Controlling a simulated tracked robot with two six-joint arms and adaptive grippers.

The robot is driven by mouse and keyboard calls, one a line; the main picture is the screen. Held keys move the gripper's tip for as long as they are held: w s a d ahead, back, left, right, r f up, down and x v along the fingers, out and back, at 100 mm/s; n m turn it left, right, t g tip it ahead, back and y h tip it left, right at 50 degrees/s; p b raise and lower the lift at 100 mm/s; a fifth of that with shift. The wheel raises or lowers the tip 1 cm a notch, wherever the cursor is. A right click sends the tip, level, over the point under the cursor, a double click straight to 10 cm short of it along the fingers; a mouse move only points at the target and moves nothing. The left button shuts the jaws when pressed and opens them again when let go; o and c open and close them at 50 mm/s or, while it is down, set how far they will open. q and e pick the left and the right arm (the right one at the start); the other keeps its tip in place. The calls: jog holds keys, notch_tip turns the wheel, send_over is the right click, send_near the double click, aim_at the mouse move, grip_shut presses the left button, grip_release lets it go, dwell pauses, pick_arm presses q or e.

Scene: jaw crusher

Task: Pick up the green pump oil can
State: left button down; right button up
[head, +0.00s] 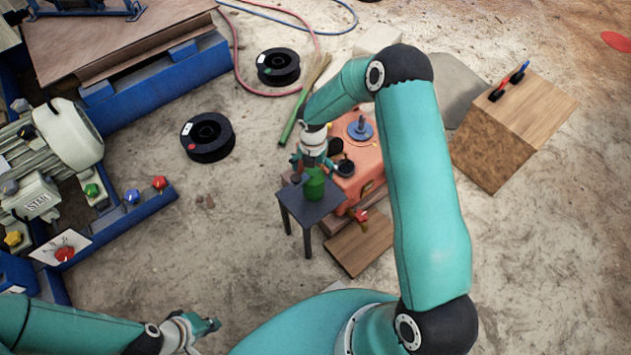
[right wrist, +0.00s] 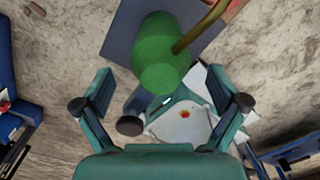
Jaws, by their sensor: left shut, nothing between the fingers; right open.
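The green pump oil can (head: 314,186) stands on a small dark table (head: 297,208) in the head view. In the right wrist view the can (right wrist: 160,60) lies ahead of the fingers, near the top centre, with a brass-coloured spout rising to the right. My right gripper (head: 314,163) is just above and behind the can in the head view. Its fingers are spread wide and empty in the right wrist view (right wrist: 168,95), and they appear apart from the can. My left gripper (head: 212,325) is shut and empty at the lower left, far from the can.
An orange-red machine (head: 362,160) stands close behind and right of the table. A wooden block (head: 510,130) with small tools is further right. Two black spools (head: 208,137) and a green broom handle (head: 290,120) lie on the floor. Blue-framed machinery (head: 130,215) fills the left side.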

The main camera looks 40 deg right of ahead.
notch_tip(320, 180, down, 4)
jog(key=shift+f+b, duration=0.1)
jog(key=shift+b, duration=0.35)
jog(key=c, duration=1.7)
jog(key=shift+o, duration=0.2)
jog(key=shift+r, duration=0.25)
